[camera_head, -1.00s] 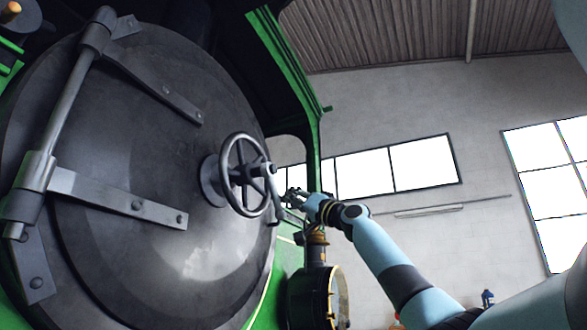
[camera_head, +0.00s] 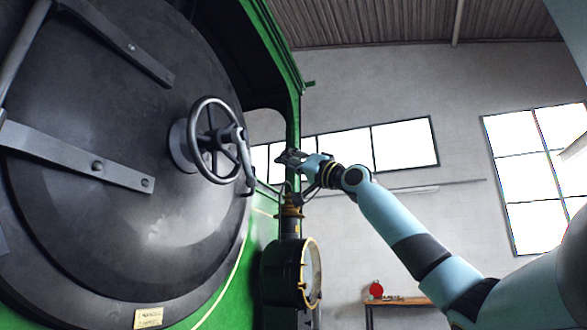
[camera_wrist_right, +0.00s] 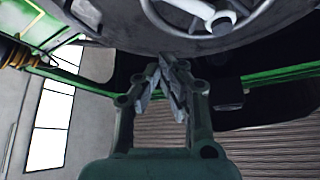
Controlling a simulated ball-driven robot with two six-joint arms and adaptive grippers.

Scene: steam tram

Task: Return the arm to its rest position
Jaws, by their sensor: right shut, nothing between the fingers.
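My right arm (camera_head: 400,225) comes in from the lower right of the head view and reaches up and left. Its right gripper (camera_head: 284,156) is shut and empty, just right of the handwheel (camera_head: 212,140) on the round dark smokebox door (camera_head: 95,200). A gap shows between gripper and wheel in the head view. In the right wrist view the fingertips (camera_wrist_right: 171,62) are together, with the wheel (camera_wrist_right: 205,12) beyond them at the top. My left gripper is not in view.
A round lamp (camera_head: 312,272) stands below the right gripper, close to the forearm. The green frame (camera_head: 290,90) of the tram rises behind the gripper. A wooden table (camera_head: 400,301) with a red object (camera_head: 376,289) stands by the wall. Open room lies right of the tram.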

